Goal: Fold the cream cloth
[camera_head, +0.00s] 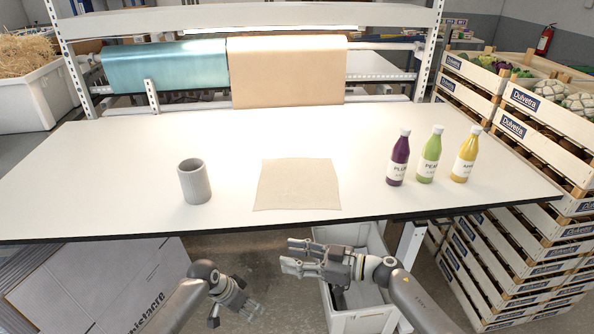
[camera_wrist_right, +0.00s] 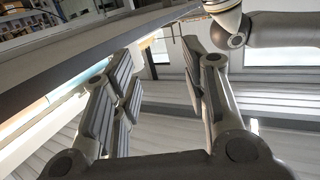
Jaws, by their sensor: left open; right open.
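The cream cloth (camera_head: 297,185) lies flat and unfolded in the middle of the white table, near its front edge, in the head view. My left gripper (camera_head: 233,312) is open and empty, low in front of the table and below its edge. My right gripper (camera_head: 287,255) is open and empty, just in front of the table edge, below and apart from the cloth. Its open fingers (camera_wrist_right: 158,95) also show in the right wrist view with nothing between them. The cloth cannot be made out in the wrist view.
A grey ribbed cup (camera_head: 194,182) stands left of the cloth. A purple bottle (camera_head: 398,160), a green bottle (camera_head: 430,157) and a yellow bottle (camera_head: 465,157) stand to its right. Paper rolls (camera_head: 287,72) hang behind. The table's dark front edge (camera_head: 130,236) lies before the grippers.

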